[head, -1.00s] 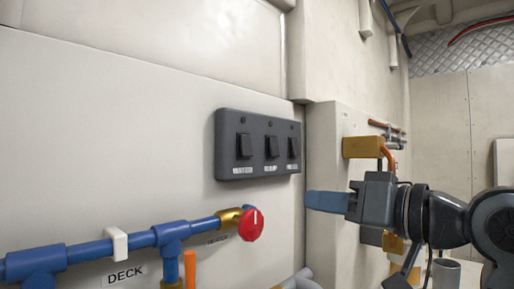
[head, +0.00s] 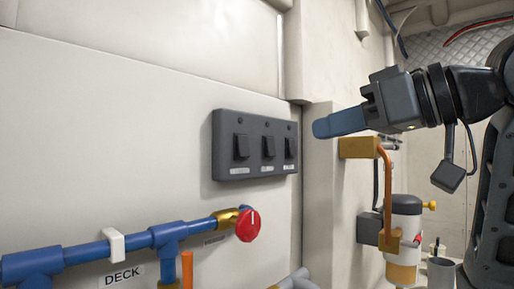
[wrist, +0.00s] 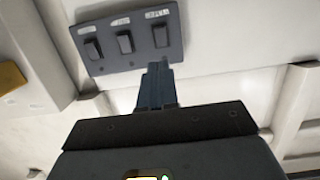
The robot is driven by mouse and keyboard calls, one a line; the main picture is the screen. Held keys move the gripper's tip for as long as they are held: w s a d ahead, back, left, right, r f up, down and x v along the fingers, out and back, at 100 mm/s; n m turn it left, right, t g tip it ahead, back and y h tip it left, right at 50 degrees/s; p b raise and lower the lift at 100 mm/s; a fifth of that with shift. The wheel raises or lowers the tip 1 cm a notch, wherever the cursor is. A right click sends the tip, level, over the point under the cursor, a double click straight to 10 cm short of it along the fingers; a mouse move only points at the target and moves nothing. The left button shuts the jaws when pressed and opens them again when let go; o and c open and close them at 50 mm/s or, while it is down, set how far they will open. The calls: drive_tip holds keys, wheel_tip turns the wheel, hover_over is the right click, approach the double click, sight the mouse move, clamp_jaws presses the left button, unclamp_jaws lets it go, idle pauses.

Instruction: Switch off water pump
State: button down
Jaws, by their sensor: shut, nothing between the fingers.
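A dark grey switch panel (head: 256,144) is mounted on the white wall in the head view. It carries three black rocker switches in a row: left (head: 241,147), middle (head: 268,147) and right (head: 290,148). Each has a small label below it, too blurred to read. My gripper (head: 318,128) is shut and empty, with blue fingers pointing left, to the right of the panel at about switch height. In the wrist view the panel (wrist: 130,40) is upside down beyond my fingertips (wrist: 156,68). I cannot tell whether the fingertips touch it.
Blue pipes (head: 85,253) with a red knob (head: 248,225) and a DECK label (head: 122,276) run below the panel. A brass block (head: 358,147) and orange pipe stand right of the wall corner, with a pump-like canister (head: 404,225) below.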

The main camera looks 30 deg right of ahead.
sight(246, 152)
drive_tip(key=shift+w, duration=0.1)
drive_tip(key=p+x, duration=0.2)
drive_tip(key=x, duration=1.2)
drive_tip(key=shift+p, duration=0.35)
drive_tip(key=shift+f, duration=0.15)
